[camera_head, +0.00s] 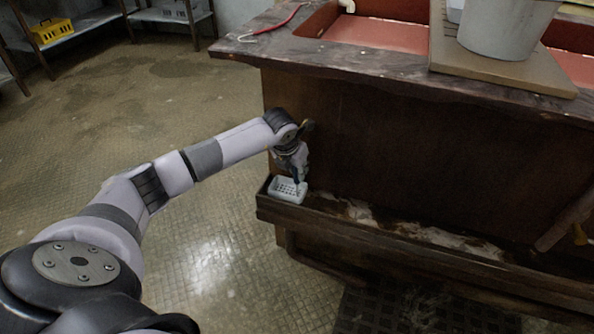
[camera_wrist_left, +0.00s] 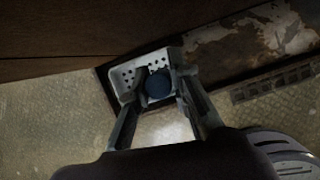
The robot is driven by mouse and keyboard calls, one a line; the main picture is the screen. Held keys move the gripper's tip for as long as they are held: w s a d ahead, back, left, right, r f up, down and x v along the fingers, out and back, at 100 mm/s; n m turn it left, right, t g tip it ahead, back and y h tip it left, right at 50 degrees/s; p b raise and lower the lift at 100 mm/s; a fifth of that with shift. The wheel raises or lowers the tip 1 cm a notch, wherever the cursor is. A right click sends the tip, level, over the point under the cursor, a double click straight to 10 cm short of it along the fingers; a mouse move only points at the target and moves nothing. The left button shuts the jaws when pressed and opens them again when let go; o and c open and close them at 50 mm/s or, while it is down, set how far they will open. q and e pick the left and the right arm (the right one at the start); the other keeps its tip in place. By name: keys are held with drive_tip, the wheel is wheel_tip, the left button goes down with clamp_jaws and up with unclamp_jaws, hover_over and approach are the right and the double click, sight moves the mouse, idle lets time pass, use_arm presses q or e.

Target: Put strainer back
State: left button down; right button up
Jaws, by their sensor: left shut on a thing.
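The strainer (camera_head: 287,189) is a small white basket with holes in it. It sits at the left end of the long dark rail trough (camera_head: 350,226) on the front of the counter. My left gripper (camera_head: 298,177) is at the strainer from above, shut on it. In the left wrist view, the strainer (camera_wrist_left: 130,76) lies between and beyond the fingers of my left gripper (camera_wrist_left: 160,97), with a round dark blue part (camera_wrist_left: 158,84) between the fingertips. Whether the strainer rests fully on the trough's floor is hard to tell. My right gripper is not in view.
The counter (camera_head: 330,62) stands above the trough, with a red sink (camera_head: 385,35) and a grey bucket (camera_head: 507,28) on a board (camera_head: 500,72). A red-handled tool (camera_head: 275,24) lies at its left corner. A yellow crate (camera_head: 52,31) is on a far shelf. The left floor is open.

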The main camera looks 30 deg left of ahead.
use_arm(q)
drive_tip(key=shift+r, duration=0.1)
drive_tip(key=c, duration=1.5)
unclamp_jaws()
drive_tip(key=shift+o, duration=0.2)
